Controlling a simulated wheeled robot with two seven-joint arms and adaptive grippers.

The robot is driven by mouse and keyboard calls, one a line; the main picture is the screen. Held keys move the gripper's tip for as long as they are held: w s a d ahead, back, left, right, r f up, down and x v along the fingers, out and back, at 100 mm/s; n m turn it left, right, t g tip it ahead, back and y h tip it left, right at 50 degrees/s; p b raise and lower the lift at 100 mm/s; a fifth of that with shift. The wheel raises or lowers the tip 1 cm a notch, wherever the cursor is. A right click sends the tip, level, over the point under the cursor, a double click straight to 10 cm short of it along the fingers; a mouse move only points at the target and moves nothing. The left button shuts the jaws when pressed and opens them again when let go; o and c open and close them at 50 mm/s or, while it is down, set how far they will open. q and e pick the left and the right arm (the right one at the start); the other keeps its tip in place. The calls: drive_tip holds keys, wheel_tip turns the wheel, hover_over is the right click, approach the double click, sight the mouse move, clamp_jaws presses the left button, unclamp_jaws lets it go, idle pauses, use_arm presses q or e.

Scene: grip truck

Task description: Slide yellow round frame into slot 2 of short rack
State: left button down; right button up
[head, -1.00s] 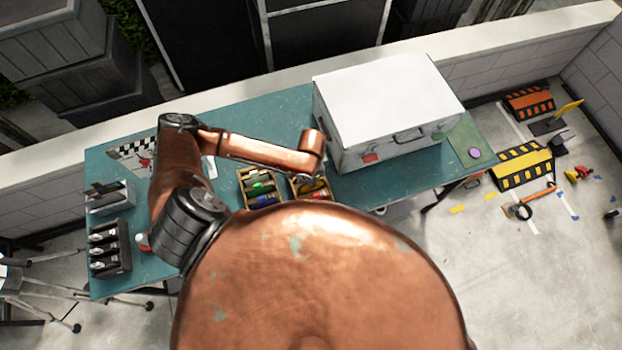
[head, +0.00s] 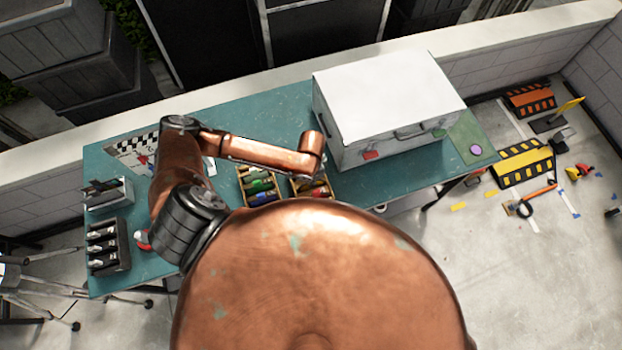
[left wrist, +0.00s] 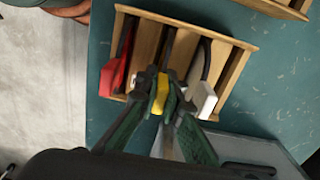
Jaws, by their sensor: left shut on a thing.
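My left gripper (left wrist: 160,92) is shut on the yellow round frame (left wrist: 161,94); its yellow part shows between the fingertips in the left wrist view. A dark band runs up from it over the middle of the wooden rack (left wrist: 236,70). A red frame (left wrist: 114,76) sits to its left and a white one (left wrist: 202,98) to its right, each with a dark band. I cannot tell how deep the yellow frame sits. In the head view, the left gripper (head: 311,179) is small above the right-hand wooden rack (head: 297,190), partly hidden. My right gripper is not in view.
A second wooden rack (head: 243,190) with coloured items stands to the left. A big white-topped case (head: 385,90) stands close on the right. Dark racks (head: 122,245) and a checkered board (head: 130,146) are at the left of the teal table (head: 130,280).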

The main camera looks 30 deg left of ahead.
use_arm(q)
drive_tip(key=shift+f, duration=0.3)
drive_tip(key=c, duration=2)
unclamp_jaws()
wheel_tip(320, 180, up, 12)
drive_tip(key=shift+r, duration=0.1)
